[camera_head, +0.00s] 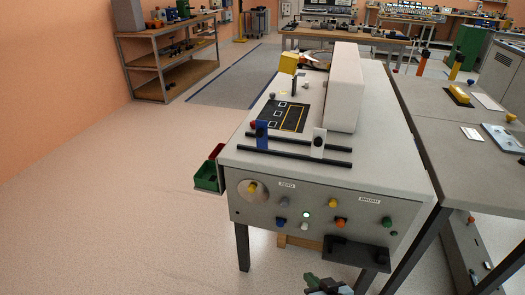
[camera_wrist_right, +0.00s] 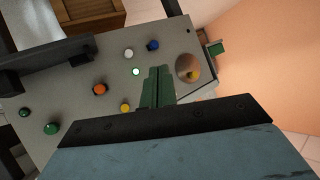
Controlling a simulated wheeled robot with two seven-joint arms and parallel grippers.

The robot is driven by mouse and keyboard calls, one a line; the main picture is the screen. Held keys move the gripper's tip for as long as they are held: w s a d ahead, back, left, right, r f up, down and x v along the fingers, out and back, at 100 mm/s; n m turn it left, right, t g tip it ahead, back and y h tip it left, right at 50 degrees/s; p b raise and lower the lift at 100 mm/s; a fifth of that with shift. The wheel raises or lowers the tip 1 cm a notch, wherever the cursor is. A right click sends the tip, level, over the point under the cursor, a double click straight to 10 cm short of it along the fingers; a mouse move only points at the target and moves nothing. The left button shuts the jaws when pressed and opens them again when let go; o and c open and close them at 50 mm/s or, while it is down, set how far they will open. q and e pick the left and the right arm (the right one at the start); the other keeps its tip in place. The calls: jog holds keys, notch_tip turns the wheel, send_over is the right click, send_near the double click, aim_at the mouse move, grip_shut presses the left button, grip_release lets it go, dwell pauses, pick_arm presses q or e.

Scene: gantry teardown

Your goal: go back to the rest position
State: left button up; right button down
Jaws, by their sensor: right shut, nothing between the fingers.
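My right gripper (camera_head: 326,285) shows at the bottom edge of the head view, in front of and below the bench's front panel (camera_head: 262,212). In the right wrist view its green fingers (camera_wrist_right: 157,88) are together with nothing between them. Behind them is the same panel with a lit green button (camera_wrist_right: 136,71), an orange knob (camera_wrist_right: 100,89), a yellow knob (camera_wrist_right: 125,107) and a blue knob (camera_wrist_right: 152,45). I cannot tell the gap between fingertips and panel; no contact is evident. My left gripper is not in view.
The bench carries a white upright block (camera_head: 345,88), dark rails (camera_head: 290,152) and a black panel (camera_head: 283,116). A green bin (camera_head: 206,177) hangs at its left side. A grey table (camera_head: 445,125) stands close on the right. The floor (camera_head: 110,200) at left is clear.

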jog(key=s+d+f+g+h, duration=0.25)
jog(key=s+d+f, duration=0.35)
jog(key=s+f, duration=0.3)
jog(key=s+d+f+g+h, duration=0.25)
jog(key=s+d+f, duration=0.35)
jog(key=f, duration=0.4)
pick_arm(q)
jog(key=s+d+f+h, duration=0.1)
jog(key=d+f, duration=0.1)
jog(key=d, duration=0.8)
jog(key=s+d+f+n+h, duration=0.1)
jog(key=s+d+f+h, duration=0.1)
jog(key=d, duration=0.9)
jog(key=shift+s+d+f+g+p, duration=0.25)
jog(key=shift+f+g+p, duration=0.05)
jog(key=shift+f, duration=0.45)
pick_arm(e)
jog(key=s+d+f+g, duration=0.2)
jog(key=s+d+f, duration=0.1)
jog(key=s, duration=0.8)
jog(key=s+d+f+n+g, duration=0.1)
jog(key=s+d+f+g, duration=0.2)
jog(key=s, duration=0.9)
notch_tip(320, 180, down, 3)
jog(key=shift+s+d+r+h, duration=0.2)
jog(key=shift+d+h, duration=0.05)
jog(key=shift+h, duration=0.05)
